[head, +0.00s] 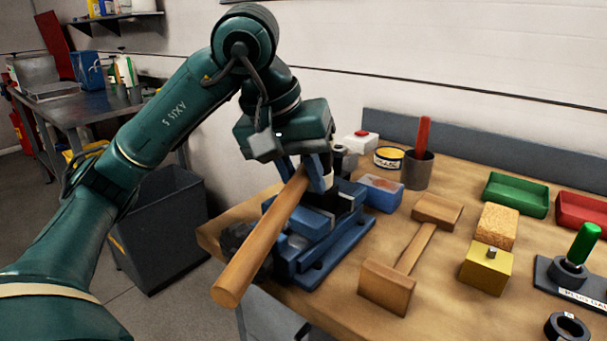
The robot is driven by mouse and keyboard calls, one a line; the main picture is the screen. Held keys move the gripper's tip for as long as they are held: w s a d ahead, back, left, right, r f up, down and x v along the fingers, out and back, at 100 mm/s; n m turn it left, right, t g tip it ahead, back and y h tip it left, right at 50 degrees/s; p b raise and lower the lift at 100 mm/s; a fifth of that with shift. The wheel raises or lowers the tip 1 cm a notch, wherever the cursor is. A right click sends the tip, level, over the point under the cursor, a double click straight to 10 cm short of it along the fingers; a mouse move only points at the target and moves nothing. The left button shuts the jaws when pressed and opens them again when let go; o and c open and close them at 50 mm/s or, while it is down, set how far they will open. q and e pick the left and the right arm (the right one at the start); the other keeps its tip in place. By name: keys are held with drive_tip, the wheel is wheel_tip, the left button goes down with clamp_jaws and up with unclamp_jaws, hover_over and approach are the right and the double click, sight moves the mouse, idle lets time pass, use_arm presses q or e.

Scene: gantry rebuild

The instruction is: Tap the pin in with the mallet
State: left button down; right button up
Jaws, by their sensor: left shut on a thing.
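My left gripper (304,182) is shut on a round wooden rod (258,243), near the rod's upper end. The rod slants down toward the front left over the blue vise (318,250), and its thick near end sticks out past the bench edge. I cannot tell whether the rod touches the vise. A wooden mallet (416,248) lies on the bench right of the vise, with a wooden block at each end of its handle; I cannot tell which is its head. A yellow block (485,270) with a short grey pin (491,253) upright in its top stands further right. My right gripper is not in view.
A cork-like block (497,227) stands behind the yellow block. Green (516,196) and red (582,212) trays lie at the back right. A green-handled tool (584,243) stands in a dark base. A cup (417,172) and tin (388,158) stand behind the vise.

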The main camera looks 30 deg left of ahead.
use_arm(q)
drive_tip(key=shift+f, duration=0.1)
wheel_tip(320, 180, up, 4)
drive_tip(key=p, duration=0.3)
drive_tip(key=shift+f, duration=0.25)
wheel_tip(320, 180, up, 5)
drive_tip(key=p, duration=0.4)
drive_tip(key=shift+r+p, duration=0.15)
drive_tip(key=shift+p, duration=0.15)
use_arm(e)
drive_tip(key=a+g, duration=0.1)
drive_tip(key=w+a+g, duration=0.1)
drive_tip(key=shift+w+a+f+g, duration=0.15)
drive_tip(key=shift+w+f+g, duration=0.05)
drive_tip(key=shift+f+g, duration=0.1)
